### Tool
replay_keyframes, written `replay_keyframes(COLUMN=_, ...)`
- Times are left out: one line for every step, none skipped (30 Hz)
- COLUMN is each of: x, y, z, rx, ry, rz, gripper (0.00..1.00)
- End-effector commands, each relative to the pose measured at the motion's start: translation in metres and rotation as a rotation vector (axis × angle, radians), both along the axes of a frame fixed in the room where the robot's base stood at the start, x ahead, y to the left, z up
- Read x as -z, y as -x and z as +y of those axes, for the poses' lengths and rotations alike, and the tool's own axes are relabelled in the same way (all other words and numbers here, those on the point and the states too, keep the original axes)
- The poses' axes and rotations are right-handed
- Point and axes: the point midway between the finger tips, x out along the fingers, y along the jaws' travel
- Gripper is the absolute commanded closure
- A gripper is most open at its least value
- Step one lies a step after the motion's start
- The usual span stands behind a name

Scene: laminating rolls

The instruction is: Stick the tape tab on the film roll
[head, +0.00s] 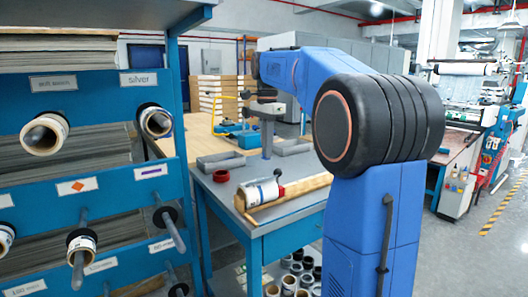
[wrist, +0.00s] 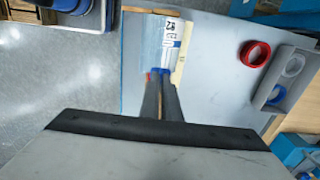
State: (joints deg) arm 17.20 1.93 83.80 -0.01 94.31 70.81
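The film roll (head: 262,192) lies at the near part of the blue-framed table, against a wooden bar (head: 303,188). It is white with printed marks, and a dark piece and a red piece show at its right end. In the wrist view the film roll (wrist: 172,32) lies just beyond my fingertips. My gripper (head: 267,154) points down over the table behind the roll. In the wrist view my gripper's fingers (wrist: 161,72) are close together, with something blue at their tips. I cannot tell whether this blue is a tape tab or part of the fingers.
A red tape ring (head: 221,176) sits on the table (head: 262,232). Grey trays (head: 220,161) stand behind it; in the wrist view one tray (wrist: 301,62) holds a blue ring and a pale ring. A rack with rolls (head: 100,180) stands at left.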

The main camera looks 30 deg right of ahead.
Motion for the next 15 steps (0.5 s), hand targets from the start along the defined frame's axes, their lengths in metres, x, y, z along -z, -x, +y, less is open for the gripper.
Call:
replay_keyframes(x=0.001, y=0.000, z=0.000, rx=0.001, ry=0.000, rz=0.000, gripper=1.00)
replay_keyframes(x=0.001, y=0.000, z=0.000, rx=0.001, ry=0.000, rz=0.001, gripper=1.00)
replay_keyframes(x=0.002, y=0.000, z=0.000, rx=0.001, ry=0.000, rz=0.001, gripper=1.00)
replay_keyframes(x=0.003, y=0.000, z=0.000, rx=0.001, ry=0.000, rz=0.001, gripper=1.00)
replay_keyframes(x=0.003, y=0.000, z=0.000, rx=0.001, ry=0.000, rz=0.000, gripper=1.00)
replay_keyframes(x=0.005, y=0.000, z=0.000, rx=0.001, ry=0.000, rz=0.000, gripper=1.00)
replay_keyframes(x=0.006, y=0.000, z=0.000, rx=0.001, ry=0.000, rz=0.000, gripper=1.00)
replay_keyframes(x=0.007, y=0.000, z=0.000, rx=0.001, ry=0.000, rz=-0.001, gripper=1.00)
replay_keyframes(x=0.009, y=0.000, z=0.000, rx=0.001, ry=0.000, rz=-0.001, gripper=1.00)
replay_keyframes(x=0.010, y=0.000, z=0.000, rx=0.001, ry=0.000, rz=-0.001, gripper=1.00)
replay_keyframes(x=0.011, y=0.000, z=0.000, rx=0.001, ry=0.000, rz=0.000, gripper=1.00)
replay_keyframes(x=0.013, y=0.000, z=0.000, rx=0.001, ry=0.000, rz=0.000, gripper=1.00)
replay_keyframes(x=0.014, y=0.000, z=0.000, rx=0.001, ry=0.000, rz=0.000, gripper=1.00)
replay_keyframes(x=0.015, y=0.000, z=0.000, rx=0.001, ry=0.000, rz=0.001, gripper=1.00)
replay_keyframes(x=0.017, y=0.000, z=0.000, rx=0.001, ry=0.000, rz=0.001, gripper=1.00)
